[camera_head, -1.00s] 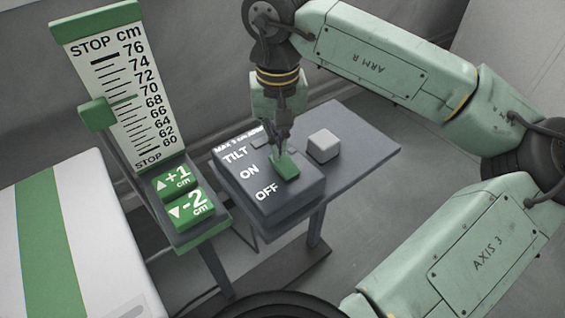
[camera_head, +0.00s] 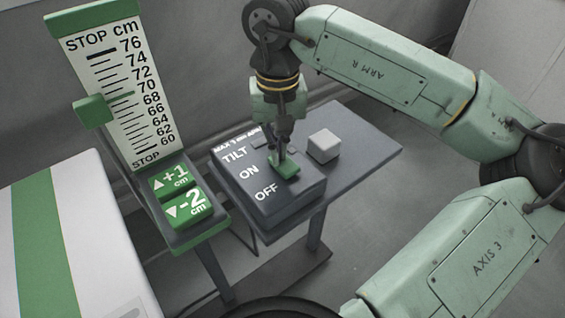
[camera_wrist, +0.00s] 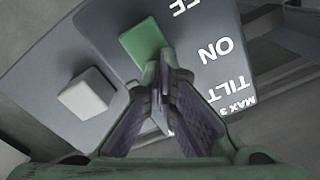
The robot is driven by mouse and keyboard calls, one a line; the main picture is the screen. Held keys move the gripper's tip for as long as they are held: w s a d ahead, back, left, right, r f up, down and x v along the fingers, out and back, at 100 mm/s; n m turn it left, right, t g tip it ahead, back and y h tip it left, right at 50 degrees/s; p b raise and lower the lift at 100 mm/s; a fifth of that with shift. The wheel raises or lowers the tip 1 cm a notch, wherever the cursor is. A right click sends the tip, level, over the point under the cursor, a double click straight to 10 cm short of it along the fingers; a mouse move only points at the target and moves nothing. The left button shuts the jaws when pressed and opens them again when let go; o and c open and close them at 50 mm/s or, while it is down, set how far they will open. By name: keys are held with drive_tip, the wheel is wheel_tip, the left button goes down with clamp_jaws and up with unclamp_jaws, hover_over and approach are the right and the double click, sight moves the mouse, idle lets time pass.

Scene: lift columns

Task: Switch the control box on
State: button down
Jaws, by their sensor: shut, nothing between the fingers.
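The control box (camera_head: 262,207) is a dark grey box with a sloped face marked TILT, ON and OFF. It also shows in the wrist view (camera_wrist: 195,35). Its green switch (camera_head: 287,171) sits to the right of the ON and OFF labels; in the wrist view the green switch (camera_wrist: 143,42) lies just beyond the fingertips. My gripper (camera_head: 281,156) points down at the switch, shut and empty; its fingertips (camera_wrist: 166,62) meet in the wrist view. The tips overlap the switch's upper part, and I cannot tell whether they touch it. The switch's exact tilt is unclear.
A light grey cube (camera_head: 323,146) stands right of the box on the grey table (camera_head: 365,150). A white and green surface (camera_head: 85,240) fills the left.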

drive_tip(key=shift+r+p, duration=2.3)
drive_tip(key=shift+r, duration=1.2)
